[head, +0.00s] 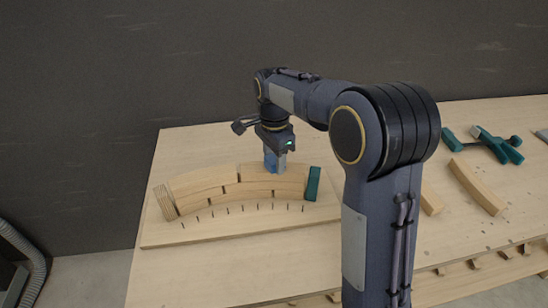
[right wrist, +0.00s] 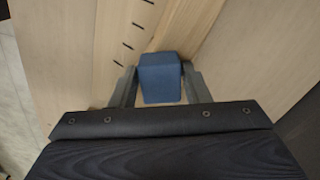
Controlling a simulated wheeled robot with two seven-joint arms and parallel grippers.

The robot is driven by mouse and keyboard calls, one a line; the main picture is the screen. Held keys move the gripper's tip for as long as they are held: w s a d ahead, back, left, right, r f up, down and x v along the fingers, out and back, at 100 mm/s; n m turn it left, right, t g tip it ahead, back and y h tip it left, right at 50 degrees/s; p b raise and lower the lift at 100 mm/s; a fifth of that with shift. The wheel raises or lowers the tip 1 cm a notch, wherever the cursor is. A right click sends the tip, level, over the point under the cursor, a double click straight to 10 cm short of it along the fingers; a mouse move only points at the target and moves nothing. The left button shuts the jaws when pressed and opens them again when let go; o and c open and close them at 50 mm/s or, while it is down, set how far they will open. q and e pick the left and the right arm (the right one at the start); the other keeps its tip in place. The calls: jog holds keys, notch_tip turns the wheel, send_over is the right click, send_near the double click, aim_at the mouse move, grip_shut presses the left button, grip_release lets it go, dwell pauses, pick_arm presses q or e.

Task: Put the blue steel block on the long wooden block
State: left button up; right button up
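The blue steel block (head: 270,161) is between the fingers of my right gripper (head: 275,165), which points down over the right part of the curved wooden form. In the right wrist view the blue block (right wrist: 160,80) sits between both fingers (right wrist: 160,85), which appear to touch its sides. A long wooden block (head: 288,175) lies just below the blue block, at the back of the form. Whether the blue block rests on it cannot be told. A second long wooden block (head: 200,179) lies to its left. My left gripper is not in view.
A teal block (head: 313,184) stands at the form's right end and a wooden block (head: 165,203) at its left end. The board (head: 230,230) in front is bare apart from short dark marks. Teal clamps (head: 490,144) and curved wood pieces (head: 477,187) lie on the right.

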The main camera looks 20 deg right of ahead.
jog(key=shift+o, duration=1.4)
jog(key=shift+r, duration=0.15)
notch_tip(320, 180, up, 12)
jog(key=s+d+f+n+t+y, duration=0.1)
jog(key=s+f+n+y, duration=0.1)
jog(key=s+n, duration=0.35)
jog(key=s+d+f+n+t+y, duration=0.1)
jog(key=s+n+y, duration=0.1)
jog(key=s, duration=0.7)
jog(key=s+a+f+n+t, duration=0.2)
jog(key=s+a+f+n, duration=0.1)
jog(key=s, duration=0.3)
jog(key=s+a+f+n+t, duration=0.1)
jog(key=s+a+f+n, duration=0.2)
jog(key=s+f+n, duration=0.1)
jog(key=shift+s+f+t+p, duration=0.4)
jog(key=shift+s+f, duration=0.1)
jog(key=shift+s, duration=0.75)
